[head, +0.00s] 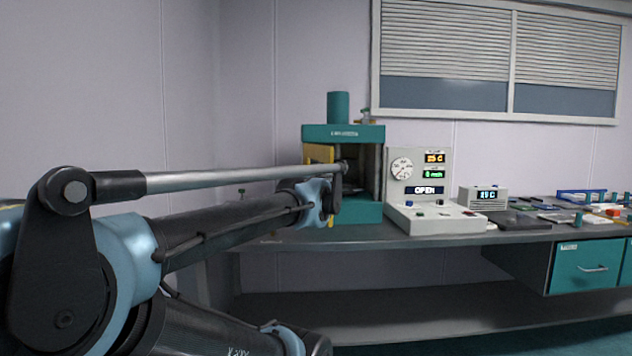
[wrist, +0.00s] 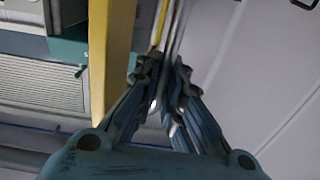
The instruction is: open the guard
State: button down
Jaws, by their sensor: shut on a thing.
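The guard (head: 320,153) is a yellow-edged panel at the left of the teal rheometer (head: 344,133). It stands swung out to the left, and the dark chamber shows beside it. In the wrist view a yellow guard edge (wrist: 110,50) runs down the left of centre. My gripper (wrist: 163,78) is shut on a thin silver bar (wrist: 174,28) next to that edge, which looks like the guard's handle. In the head view my wrist covers the guard's lower part, and my fingertips are hard to make out.
A control console (head: 432,195) with a dial and a display reading OPEN stands right of the rheometer. A small box with a display (head: 483,198) and several tools lie farther right on the bench (head: 400,241). A wall is close on the left.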

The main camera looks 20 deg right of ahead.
dwell(0.4)
jog(key=c, duration=2)
grip_release()
jog(key=shift+s+a, duration=0.15)
jog(key=shift+r, duration=0.1)
